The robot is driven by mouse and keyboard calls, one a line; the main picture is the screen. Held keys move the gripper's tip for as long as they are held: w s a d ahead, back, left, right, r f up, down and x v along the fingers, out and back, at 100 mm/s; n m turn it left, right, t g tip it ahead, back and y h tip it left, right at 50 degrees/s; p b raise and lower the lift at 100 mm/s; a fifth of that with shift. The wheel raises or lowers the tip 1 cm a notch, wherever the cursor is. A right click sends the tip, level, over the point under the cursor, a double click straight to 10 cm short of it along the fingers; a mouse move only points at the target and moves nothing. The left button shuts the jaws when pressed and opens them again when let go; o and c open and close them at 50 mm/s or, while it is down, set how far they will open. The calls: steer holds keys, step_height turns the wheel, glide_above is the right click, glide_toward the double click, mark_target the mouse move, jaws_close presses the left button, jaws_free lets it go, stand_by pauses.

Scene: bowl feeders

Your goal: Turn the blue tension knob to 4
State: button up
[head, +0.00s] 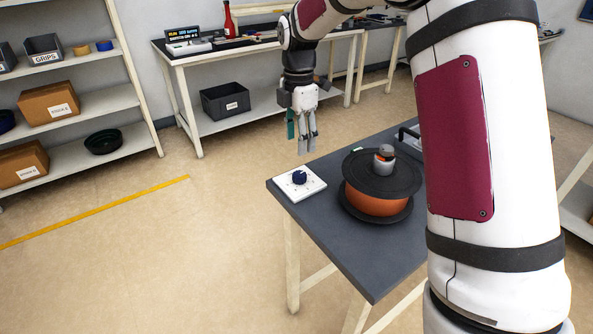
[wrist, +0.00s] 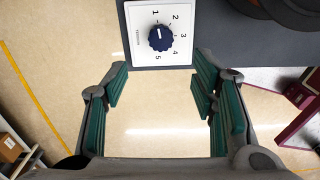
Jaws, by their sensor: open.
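The dark blue tension knob (head: 299,177) stands on a white square dial plate (head: 312,190) at the near-left corner of the grey table. In the wrist view the knob (wrist: 161,38) is ringed by the numbers 1 to 5, with 1 at the top and 4 at the lower right. A pale mark on the knob appears to point toward 1. My gripper (head: 302,143) hangs above and behind the dial in the head view. In the wrist view my gripper (wrist: 160,90) has its green-padded fingers wide apart, empty, and clear of the knob.
An orange spool with black flanges (head: 377,203) stands on the table (head: 372,270) right of the dial, with a grey-and-brown piece on top. A workbench (head: 190,63) and shelves (head: 110,95) stand behind. The floor left of the table is clear.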

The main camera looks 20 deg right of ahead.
mark_target(298, 174)
step_height(298, 174, down, 11)
steer(key=shift+f+b, duration=0.1)
steer(key=shift+b, duration=0.55)
steer(key=c, duration=1.1)
